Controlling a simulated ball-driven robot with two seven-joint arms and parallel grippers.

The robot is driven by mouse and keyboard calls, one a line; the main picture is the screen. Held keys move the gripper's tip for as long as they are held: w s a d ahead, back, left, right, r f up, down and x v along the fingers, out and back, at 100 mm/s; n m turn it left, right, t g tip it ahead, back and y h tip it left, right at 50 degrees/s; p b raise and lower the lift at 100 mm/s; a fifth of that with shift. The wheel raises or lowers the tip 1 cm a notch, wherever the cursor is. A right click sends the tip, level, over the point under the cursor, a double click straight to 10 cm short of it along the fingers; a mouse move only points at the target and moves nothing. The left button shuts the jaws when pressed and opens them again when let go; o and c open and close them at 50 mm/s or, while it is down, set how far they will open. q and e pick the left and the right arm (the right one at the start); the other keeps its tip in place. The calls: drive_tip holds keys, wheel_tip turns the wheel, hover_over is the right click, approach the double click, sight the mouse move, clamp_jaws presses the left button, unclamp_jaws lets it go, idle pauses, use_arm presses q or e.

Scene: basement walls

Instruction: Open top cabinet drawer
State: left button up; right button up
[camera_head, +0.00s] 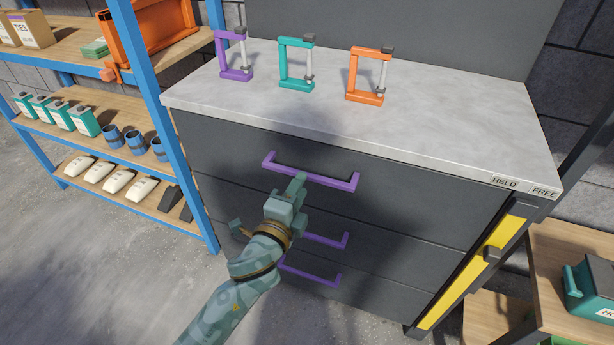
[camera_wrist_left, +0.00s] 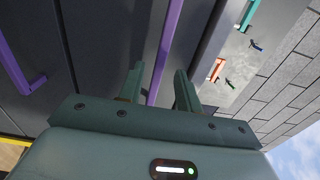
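The dark grey cabinet (camera_head: 400,262) has drawers with purple handles, and its top drawer (camera_head: 425,200) looks shut. The top drawer's purple handle (camera_head: 325,179) is a horizontal bar near the worktop. My left gripper (camera_head: 298,182) is at the middle of this handle, seen from behind and above. In the left wrist view, the fingers (camera_wrist_left: 159,72) are apart and a purple bar (camera_wrist_left: 168,45) passes between them, with gaps visible. Whether a finger touches the bar cannot be told. My right gripper is not in view.
Purple, teal and orange clamp-like frames (camera_head: 296,62) stand on the worktop (camera_head: 440,125). A yellow bar (camera_head: 470,290) with a dark lever sits at the cabinet's right edge, below labels HELD and FREE.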

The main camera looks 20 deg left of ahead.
use_arm(q)
drive_tip(key=w+b, duration=0.1)
drive_tip(key=w, duration=0.3)
drive_tip(key=shift+w+d+f, duration=0.1)
drive_tip(key=shift+f, duration=0.05)
drive_tip(key=shift+w, duration=0.35)
drive_tip(key=shift+c, duration=0.9)
drive_tip(key=c, duration=0.6)
clamp_jaws()
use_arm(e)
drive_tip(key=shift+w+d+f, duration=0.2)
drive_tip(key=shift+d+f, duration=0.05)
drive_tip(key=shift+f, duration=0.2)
